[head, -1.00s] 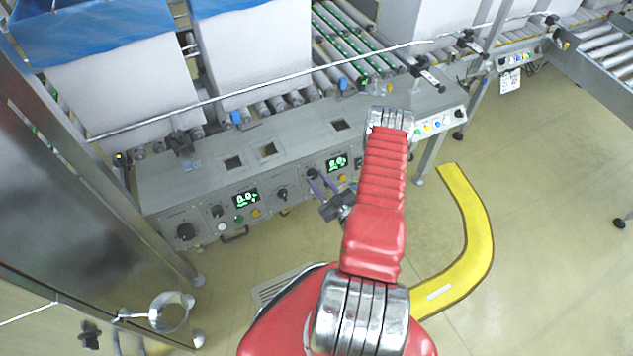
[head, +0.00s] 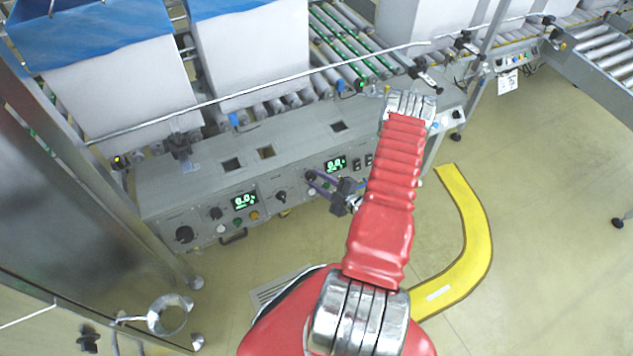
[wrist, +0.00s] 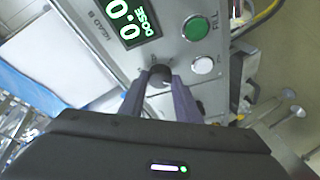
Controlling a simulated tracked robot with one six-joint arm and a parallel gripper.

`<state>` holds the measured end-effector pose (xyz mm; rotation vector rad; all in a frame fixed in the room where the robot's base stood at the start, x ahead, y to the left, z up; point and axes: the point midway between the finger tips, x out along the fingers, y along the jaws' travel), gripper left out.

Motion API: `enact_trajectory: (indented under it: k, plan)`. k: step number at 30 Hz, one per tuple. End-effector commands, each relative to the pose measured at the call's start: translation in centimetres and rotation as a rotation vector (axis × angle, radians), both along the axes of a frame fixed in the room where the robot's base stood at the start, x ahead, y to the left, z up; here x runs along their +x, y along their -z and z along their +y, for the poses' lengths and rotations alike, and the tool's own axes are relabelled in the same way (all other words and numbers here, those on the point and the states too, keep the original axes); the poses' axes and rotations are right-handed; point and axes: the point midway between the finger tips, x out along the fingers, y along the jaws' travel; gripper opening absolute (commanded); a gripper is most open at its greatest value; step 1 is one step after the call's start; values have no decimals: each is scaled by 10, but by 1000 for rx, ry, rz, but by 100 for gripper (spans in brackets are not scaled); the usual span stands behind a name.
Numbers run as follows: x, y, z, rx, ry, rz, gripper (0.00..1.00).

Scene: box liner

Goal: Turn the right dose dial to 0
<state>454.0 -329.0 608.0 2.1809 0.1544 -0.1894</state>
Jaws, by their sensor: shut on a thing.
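The right dose dial (wrist: 160,72) is a small dark knob on the grey panel, between the tips of my gripper (wrist: 160,80) in the wrist view. Both purple-grey fingers are shut on it. Its pointer is hidden. Beside it, the display marked HEAD B and DOSE (wrist: 128,14) reads 0.0 in green. In the head view my gripper (head: 314,178) reaches the panel just below-left of that right display (head: 335,164). The dial itself is mostly hidden by the fingers there.
The left head has its own display (head: 245,200) and knobs. A green FILL button (wrist: 195,28) and a white button (wrist: 203,65) sit close to my right finger. White boxes with blue liners (head: 120,90) stand on the rollers behind. The floor in front is clear around a yellow strip.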

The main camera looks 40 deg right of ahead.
Motion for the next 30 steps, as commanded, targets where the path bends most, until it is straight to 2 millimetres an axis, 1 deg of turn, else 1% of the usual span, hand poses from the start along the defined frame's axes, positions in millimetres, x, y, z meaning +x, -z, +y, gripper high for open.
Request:
enact_trajectory:
  k: [1,9,22,23,30]
  plan:
    - [0,0,3,-21,-14,9,7]
    - [0,0,3,-101,-44,34,7]
    - [0,0,3,-111,-48,38,7]
    - [0,0,3,-111,-48,38,31]
    - [0,-1,1,-112,-44,36,48]
